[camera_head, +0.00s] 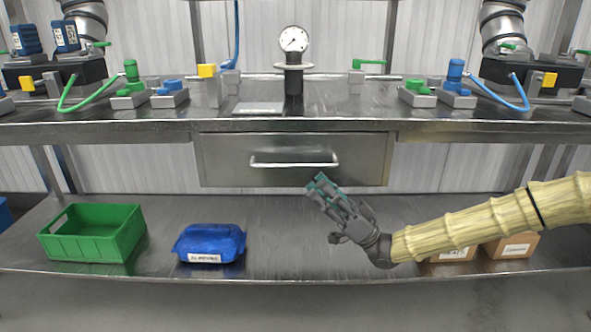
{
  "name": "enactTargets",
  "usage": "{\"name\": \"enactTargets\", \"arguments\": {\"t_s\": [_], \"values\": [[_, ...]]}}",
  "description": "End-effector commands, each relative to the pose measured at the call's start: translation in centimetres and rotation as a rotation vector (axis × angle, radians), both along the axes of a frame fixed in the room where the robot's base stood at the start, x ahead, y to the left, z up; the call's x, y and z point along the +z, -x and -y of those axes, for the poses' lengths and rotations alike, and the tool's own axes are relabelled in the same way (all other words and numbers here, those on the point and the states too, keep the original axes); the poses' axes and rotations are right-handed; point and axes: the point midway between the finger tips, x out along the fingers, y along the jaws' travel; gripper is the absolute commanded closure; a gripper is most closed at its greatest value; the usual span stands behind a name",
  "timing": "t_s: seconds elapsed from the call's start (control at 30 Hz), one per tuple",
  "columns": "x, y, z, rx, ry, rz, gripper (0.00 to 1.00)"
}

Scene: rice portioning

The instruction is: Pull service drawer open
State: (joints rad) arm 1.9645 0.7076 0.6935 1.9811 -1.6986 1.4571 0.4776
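The service drawer (232,160) is a grey metal box front under the middle of the steel worktop. It looks closed. Its pale bar handle (294,164) runs across the front. My gripper (328,202) is a dark hand with teal fingertips, just below and in front of the drawer's lower right part. The fingers are stretched out, pointing up and left toward the handle, with the thumb apart from them. The hand looks open and empty. The fingertips appear a little below the handle's right end and not around it; their exact depth cannot be told.
The worktop (340,100) carries a pressure gauge (293,40), valves and hoses. The lower shelf (290,230) holds a green crate (92,247), a blue bag (210,240) and cardboard boxes (512,246) partly behind my arm. The shelf below the drawer is clear.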

Motion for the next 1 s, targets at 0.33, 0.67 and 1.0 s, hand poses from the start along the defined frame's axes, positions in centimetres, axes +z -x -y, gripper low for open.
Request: {"name": "enactTargets", "arguments": {"t_s": [0.33, 0.67, 1.0], "values": [[3.6, -0.7, -4.0, 0.000, 0.000, 0.000, 0.68], [5.6, -1.1, -5.7, -0.001, 0.000, -0.001, 0.68], [5.7, -1.2, -5.8, -0.001, 0.001, -0.001, 0.75]]}}
